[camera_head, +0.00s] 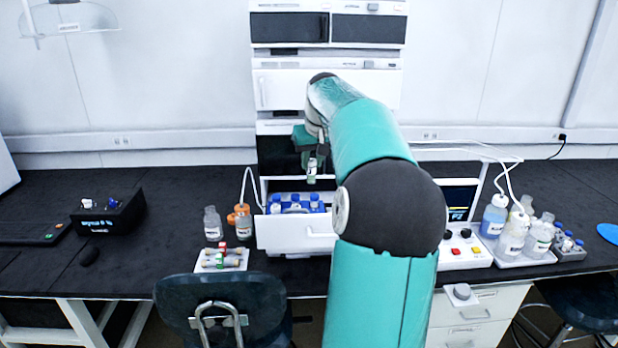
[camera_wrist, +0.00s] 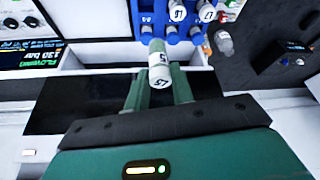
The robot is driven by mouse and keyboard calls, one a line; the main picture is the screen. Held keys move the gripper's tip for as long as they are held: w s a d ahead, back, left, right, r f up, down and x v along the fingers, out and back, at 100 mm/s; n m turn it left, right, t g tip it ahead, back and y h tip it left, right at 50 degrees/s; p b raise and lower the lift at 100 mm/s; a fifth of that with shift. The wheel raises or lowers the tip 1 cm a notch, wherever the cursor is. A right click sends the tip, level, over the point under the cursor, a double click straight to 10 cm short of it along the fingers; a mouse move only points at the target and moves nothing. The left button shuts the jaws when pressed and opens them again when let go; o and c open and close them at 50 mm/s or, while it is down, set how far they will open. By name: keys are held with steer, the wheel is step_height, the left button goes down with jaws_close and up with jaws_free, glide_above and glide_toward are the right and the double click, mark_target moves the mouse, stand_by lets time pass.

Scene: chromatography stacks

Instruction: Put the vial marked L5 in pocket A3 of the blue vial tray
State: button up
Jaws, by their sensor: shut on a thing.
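My gripper (camera_head: 311,152) is shut on a small vial (camera_head: 312,172) with a white label, held above the open drawer. In the wrist view the vial (camera_wrist: 159,66) sits between the two green fingers of my gripper (camera_wrist: 160,88), and its marking seems to read L5. The blue vial tray (camera_wrist: 176,37) lies in the drawer beyond the vial and holds several capped vials. In the head view the blue tray (camera_head: 288,209) shows below the held vial. Pocket A3 cannot be made out.
The white drawer (camera_head: 292,236) is pulled out of the instrument stack (camera_head: 327,77). Left of it stand a clear bottle (camera_head: 212,224) and a small rack (camera_head: 221,260) of tubes. Bottles in a white tray (camera_head: 524,258) stand at right. A dark stool (camera_head: 222,300) is in front.

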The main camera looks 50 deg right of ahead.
step_height(320, 180, down, 10)
steer(key=s, duration=0.1)
steer(key=shift+s+d+r, duration=0.15)
steer(key=shift+s+d, duration=0.05)
steer(key=shift+s, duration=0.1)
stand_by(0.5)
steer(key=shift+w+a, duration=0.1)
stand_by(0.5)
steer(key=shift+f, duration=1.2)
steer(key=shift+f, duration=0.2)
steer(key=shift+f, duration=0.3)
